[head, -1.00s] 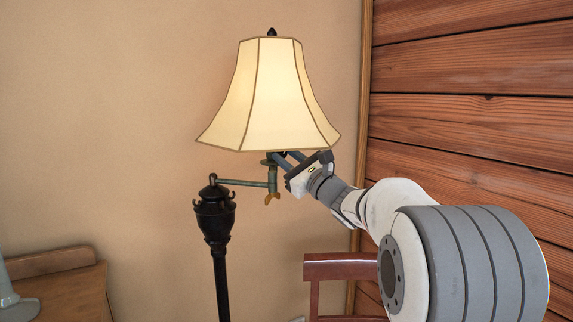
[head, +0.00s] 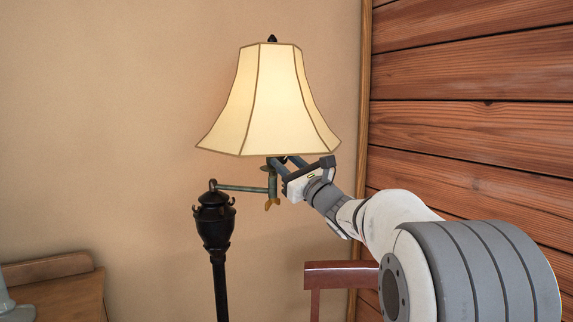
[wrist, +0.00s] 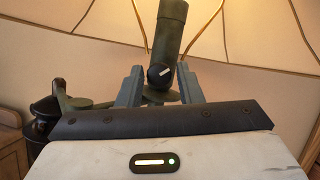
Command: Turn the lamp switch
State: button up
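The floor lamp has a cream panelled shade (head: 268,100) that looks bright and warm, and a black post (head: 215,222) with a side arm. Under the shade, the wrist view shows a dark green socket (wrist: 171,28) with a small round dark switch knob (wrist: 160,74) bearing a pale mark. My gripper (head: 284,162) is just below the shade at the socket. In the wrist view my gripper's two fingers (wrist: 159,84) stand apart, one on either side of the knob. I cannot tell whether either finger touches it.
A wooden cabinet (head: 60,293) stands at lower left. A reddish wooden chair back (head: 340,272) is below my arm. A plank wall (head: 470,130) is close on the right. The shade hangs directly above my gripper.

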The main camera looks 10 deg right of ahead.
jog(key=shift+o, duration=1.3)
jog(key=v, duration=0.7)
jog(key=shift+s+f+b, duration=0.15)
jog(key=shift+s+b, duration=0.15)
jog(key=shift+b, duration=0.05)
jog(key=shift+d, duration=0.15)
